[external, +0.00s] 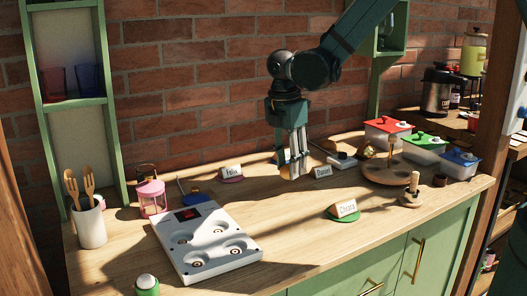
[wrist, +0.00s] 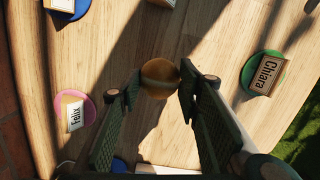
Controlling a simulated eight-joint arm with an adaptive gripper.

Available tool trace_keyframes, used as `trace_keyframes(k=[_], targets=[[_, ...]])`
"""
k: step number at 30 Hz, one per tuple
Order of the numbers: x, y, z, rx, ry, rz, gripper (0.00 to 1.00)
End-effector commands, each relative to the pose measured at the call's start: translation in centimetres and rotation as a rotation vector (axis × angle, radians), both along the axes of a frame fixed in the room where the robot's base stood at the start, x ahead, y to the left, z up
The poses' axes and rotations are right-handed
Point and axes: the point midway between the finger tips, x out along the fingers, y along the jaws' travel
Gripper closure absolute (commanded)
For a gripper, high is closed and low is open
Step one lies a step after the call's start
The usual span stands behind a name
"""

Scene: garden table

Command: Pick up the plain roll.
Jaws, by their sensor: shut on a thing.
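My gripper (external: 294,166) points down over the middle of the wooden table. A round golden-brown roll (wrist: 159,76) with a paler band is between its fingertips in the wrist view, and my gripper (wrist: 158,88) is shut on it. In the external view only a small part of the roll (external: 290,177) shows below the fingers. I cannot tell how far it is above the table.
Name cards stand around: Felix (external: 232,172) on pink, Daniel (external: 323,171) close right of my gripper, Chiara (external: 345,209) on green. Lidded boxes (external: 425,150) and a wooden stand (external: 388,173) are right.

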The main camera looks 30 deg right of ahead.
Motion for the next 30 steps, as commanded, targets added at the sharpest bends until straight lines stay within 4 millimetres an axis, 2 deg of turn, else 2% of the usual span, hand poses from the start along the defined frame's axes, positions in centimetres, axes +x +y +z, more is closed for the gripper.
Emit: trace_keyframes(k=[6, 13, 19, 30], targets=[[0.0, 0.0, 3.1, 0.0, 0.0, 0.0, 0.74], [0.0, 0.0, 5.4, 0.0, 0.0, 0.0, 0.74], [0.0, 0.0, 6.2, 0.0, 0.0, 0.0, 0.74], [0.0, 0.0, 6.3, 0.0, 0.0, 0.0, 0.74]])
